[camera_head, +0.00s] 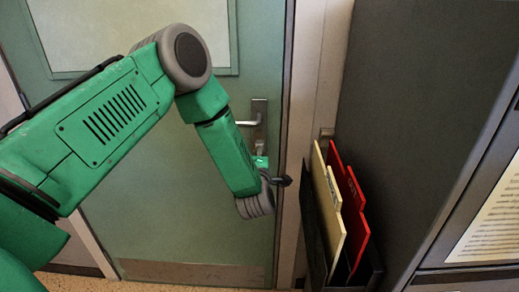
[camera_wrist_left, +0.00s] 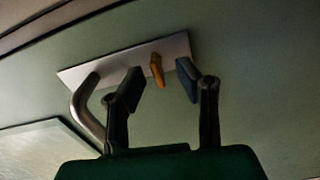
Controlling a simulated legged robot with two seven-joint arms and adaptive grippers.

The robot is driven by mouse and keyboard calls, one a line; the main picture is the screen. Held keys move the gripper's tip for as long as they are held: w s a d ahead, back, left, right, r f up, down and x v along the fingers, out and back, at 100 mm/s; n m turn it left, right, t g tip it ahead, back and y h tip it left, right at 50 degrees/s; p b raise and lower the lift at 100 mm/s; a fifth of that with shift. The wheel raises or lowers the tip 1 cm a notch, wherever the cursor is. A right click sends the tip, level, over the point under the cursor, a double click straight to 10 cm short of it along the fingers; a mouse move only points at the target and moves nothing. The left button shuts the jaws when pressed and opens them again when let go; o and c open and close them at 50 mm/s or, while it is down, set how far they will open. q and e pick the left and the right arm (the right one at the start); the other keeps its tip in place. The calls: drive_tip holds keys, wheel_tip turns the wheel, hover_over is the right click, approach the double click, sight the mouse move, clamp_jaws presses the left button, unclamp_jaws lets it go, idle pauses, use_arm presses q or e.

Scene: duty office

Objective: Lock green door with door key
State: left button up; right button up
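The green door (camera_head: 172,205) fills the middle of the head view and looks closed. Its metal plate (camera_head: 259,108) and lever handle (camera_head: 246,123) are at the door's right side. In the wrist view, a brass-coloured key (camera_wrist_left: 156,68) sticks out from the plate (camera_wrist_left: 95,70), beside the curved handle (camera_wrist_left: 83,98). My left gripper (camera_wrist_left: 160,78) is open, with one dark finger on each side of the key and visible gaps between. In the head view my left arm hides most of this gripper (camera_head: 281,181) and the key. My right gripper is not in view.
A dark file holder (camera_head: 312,225) with cream folders (camera_head: 333,210) and red folders (camera_head: 352,205) stands just right of the door frame, close to my left gripper. A dark cabinet side (camera_head: 410,110) rises behind it. The door surface left of my arm is clear.

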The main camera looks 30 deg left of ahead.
use_arm(q)
drive_tip(key=p+v, duration=0.1)
drive_tip(key=v, duration=0.5)
drive_tip(key=shift+s+d, duration=0.2)
drive_tip(key=shift+s, duration=0.1)
idle(0.3)
drive_tip(key=s+d+f+m+g+h, duration=0.3)
drive_tip(key=s+d+f+m+h, duration=0.1)
drive_tip(key=s+f+m, duration=0.3)
drive_tip(key=s+d+f+m+g+h, duration=0.35)
drive_tip(key=s+f+m, duration=0.25)
drive_tip(key=f, duration=0.3)
drive_tip(key=s+f+m+g, duration=0.2)
drive_tip(key=s+m, duration=0.1)
drive_tip(key=s, duration=0.4)
drive_tip(key=s+f+m+g+h, duration=0.1)
drive_tip(key=s+m+g, duration=0.2)
drive_tip(key=s, duration=0.5)
drive_tip(key=s+f+m+g, duration=0.2)
drive_tip(key=s+m, duration=0.3)
drive_tip(key=s, duration=0.3)
drive_tip(key=shift+f+g+h+b, duration=0.35)
drive_tip(key=shift+g+b, duration=0.1)
drive_tip(key=shift+g, duration=0.2)
